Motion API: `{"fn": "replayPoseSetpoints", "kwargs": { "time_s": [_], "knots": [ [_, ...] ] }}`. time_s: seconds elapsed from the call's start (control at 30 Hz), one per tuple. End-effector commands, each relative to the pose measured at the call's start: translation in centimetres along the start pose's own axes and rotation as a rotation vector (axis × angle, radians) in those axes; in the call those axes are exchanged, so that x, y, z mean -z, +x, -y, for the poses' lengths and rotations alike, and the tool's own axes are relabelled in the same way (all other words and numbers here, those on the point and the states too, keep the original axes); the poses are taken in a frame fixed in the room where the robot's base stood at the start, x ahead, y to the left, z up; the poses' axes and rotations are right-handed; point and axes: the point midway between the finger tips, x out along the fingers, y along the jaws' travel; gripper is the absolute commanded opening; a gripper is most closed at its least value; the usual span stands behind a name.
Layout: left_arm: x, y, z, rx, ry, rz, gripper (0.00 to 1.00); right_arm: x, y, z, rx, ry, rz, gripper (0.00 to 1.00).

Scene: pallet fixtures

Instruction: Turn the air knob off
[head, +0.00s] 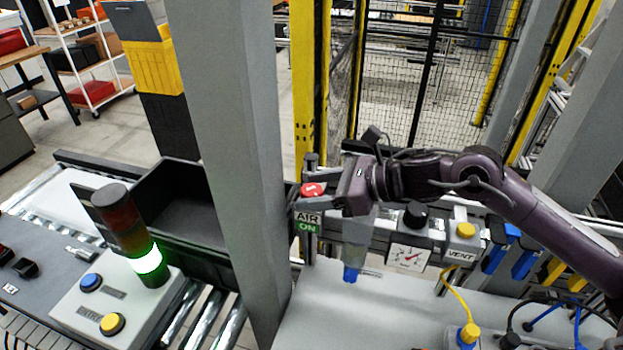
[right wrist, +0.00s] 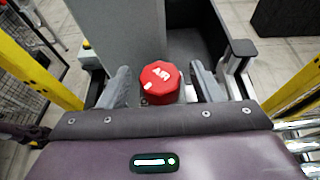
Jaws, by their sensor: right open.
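The air knob (head: 313,189) is a red knob above a sign (head: 307,221) that reads "AIR ON". In the right wrist view the knob (right wrist: 160,82) is many-sided, with white "AIR" lettering and a white mark at its lower left edge. My right gripper (head: 318,181) reaches in from the right. It is open, with one grey finger on each side of the knob in the right wrist view (right wrist: 161,86). Gaps show between the fingers and the knob, so it is not gripped. My left gripper is not in view.
A grey post (head: 235,130) stands just left of the knob. A black bin (head: 185,200) sits behind it on the rollers. A black knob (head: 415,214), pressure gauge (head: 408,256) and yellow VENT button (head: 465,230) lie to the right. A signal tower (head: 130,225) glows green.

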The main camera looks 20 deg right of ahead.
Motion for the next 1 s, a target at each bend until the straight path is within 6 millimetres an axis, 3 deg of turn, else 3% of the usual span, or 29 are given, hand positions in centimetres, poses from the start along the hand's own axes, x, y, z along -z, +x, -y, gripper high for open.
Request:
{"fn": "replayPoseSetpoints", "kwargs": {
  "time_s": [0.2, 0.47, 0.8, 1.0],
  "knots": [
    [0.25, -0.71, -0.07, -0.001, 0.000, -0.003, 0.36, -0.07, 1.11, -0.08, -0.002, -0.002, -0.001, 0.59],
    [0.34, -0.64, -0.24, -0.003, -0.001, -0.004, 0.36, 0.02, 1.17, -0.07, -0.001, -0.002, -0.001, 0.57],
    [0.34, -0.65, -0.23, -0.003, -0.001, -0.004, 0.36, 0.01, 1.15, -0.07, -0.001, -0.002, -0.001, 0.14],
    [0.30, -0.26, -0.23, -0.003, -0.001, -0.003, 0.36, 0.14, 1.20, -0.10, 0.011, 0.003, -0.001, 0.14]
  ]
}}
